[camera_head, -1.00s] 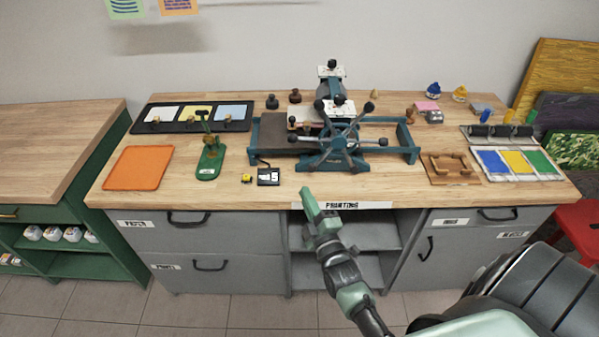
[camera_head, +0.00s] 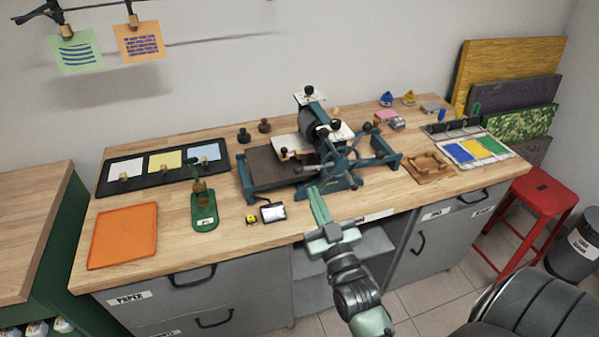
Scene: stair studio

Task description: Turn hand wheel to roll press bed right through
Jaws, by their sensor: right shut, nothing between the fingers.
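The blue-green press stands on the wooden bench, with its dark roller (camera_head: 312,124) across the middle. Its spoked hand wheel (camera_head: 343,158) with dark knobs is on the front side. The grey press bed (camera_head: 268,167) shows mostly left of the roller, inside the blue frame. My right gripper (camera_head: 316,205) is shut and empty, in front of the press near the bench's front edge. My left gripper is not in view.
An orange mat (camera_head: 124,236), a green stamping tool (camera_head: 204,210) and a small scale (camera_head: 273,212) lie left on the bench. A wooden frame (camera_head: 430,167) and an ink tray (camera_head: 472,150) lie right. A red stool (camera_head: 543,196) stands on the floor at right.

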